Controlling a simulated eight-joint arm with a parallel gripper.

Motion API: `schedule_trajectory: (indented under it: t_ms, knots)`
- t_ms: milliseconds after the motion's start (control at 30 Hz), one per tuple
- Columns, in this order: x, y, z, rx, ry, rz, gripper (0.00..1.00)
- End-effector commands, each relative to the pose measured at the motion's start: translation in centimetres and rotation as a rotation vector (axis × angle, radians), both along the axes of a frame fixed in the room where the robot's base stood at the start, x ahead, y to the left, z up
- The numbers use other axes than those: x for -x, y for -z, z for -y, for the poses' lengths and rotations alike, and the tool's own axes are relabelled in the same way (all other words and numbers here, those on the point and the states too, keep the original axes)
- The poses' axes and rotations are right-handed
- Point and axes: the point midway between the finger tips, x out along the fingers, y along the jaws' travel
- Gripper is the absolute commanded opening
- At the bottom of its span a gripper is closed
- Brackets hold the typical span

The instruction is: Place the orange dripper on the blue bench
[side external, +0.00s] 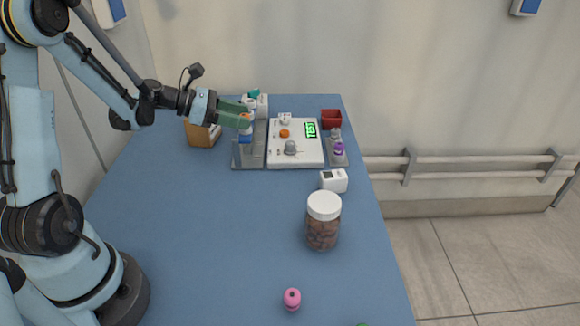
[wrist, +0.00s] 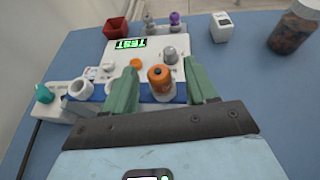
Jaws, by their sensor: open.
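The orange dripper (wrist: 160,82) sits between the two spread fingers of my gripper (wrist: 160,95) in the wrist view, with gaps visible on both sides. In the side external view, a little of the orange dripper (side external: 245,124) shows by the green fingertips of my gripper (side external: 238,114), at the grey rack (side external: 242,160) left of a white device. The fingers partly hide it there, and I cannot tell how it rests. My gripper is open and comes in from the left. The blue bench (side external: 200,225) is broad and bare in front.
The white device (side external: 310,155) has an orange knob and a green TEST display. A purple dripper (side external: 339,149), red box (side external: 331,117), small white box (side external: 333,180), brown-filled jar (side external: 322,232) and pink dripper (side external: 292,299) stand rightward.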

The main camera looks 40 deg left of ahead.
Motion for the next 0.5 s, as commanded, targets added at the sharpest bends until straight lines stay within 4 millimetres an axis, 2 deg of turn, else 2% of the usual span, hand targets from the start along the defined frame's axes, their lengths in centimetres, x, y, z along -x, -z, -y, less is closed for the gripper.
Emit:
schedule_trajectory:
  t_ms: [200, 500]
  knots:
    - [3.6, -1.9, -2.5, 0.000, -0.007, 0.000, 0.57]
    - [6.2, -3.3, -4.2, -0.002, 0.000, 0.001, 0.57]
